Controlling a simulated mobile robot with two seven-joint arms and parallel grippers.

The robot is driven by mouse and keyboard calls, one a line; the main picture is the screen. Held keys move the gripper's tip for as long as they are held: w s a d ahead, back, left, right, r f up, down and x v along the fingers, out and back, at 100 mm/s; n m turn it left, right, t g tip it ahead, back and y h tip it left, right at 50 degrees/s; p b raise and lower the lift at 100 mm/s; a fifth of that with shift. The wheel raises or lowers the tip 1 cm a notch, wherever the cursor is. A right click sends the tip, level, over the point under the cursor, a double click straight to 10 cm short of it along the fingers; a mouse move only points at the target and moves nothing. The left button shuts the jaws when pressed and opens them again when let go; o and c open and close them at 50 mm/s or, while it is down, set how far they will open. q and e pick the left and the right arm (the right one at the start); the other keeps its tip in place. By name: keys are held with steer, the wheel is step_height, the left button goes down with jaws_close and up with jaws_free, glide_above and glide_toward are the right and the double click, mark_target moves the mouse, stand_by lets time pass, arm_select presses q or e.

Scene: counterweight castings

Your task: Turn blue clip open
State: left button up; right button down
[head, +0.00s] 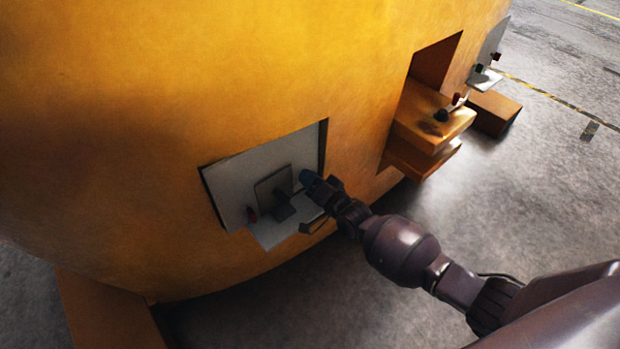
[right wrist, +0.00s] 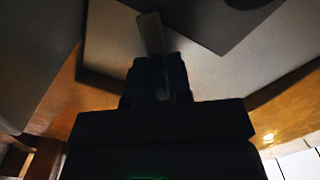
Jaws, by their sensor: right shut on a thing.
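The blue clip (head: 306,176) shows as a small dark blue piece at the right side of a grey recessed panel in the orange casting. My right gripper (head: 316,185) is at the clip and shut on it; the fingers cover part of it. In the right wrist view my dark fingers (right wrist: 157,78) close around the lower end of a pale bar (right wrist: 150,32), whose colour is hard to tell in the dim light. How far the clip is turned is too small to tell. My left gripper is not in view.
To the right, an orange stepped block (head: 440,127) bears small fittings. Open grey floor (head: 540,200) lies at the right.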

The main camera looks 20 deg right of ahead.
steer(key=n, duration=0.5)
steer(key=shift+n+p, duration=0.3)
steer(key=shift+n, duration=2.2)
steer(key=c, duration=1.2)
jaws_free()
steer(key=shift+o, duration=0.2)
steer(key=shift+s, duration=0.1)
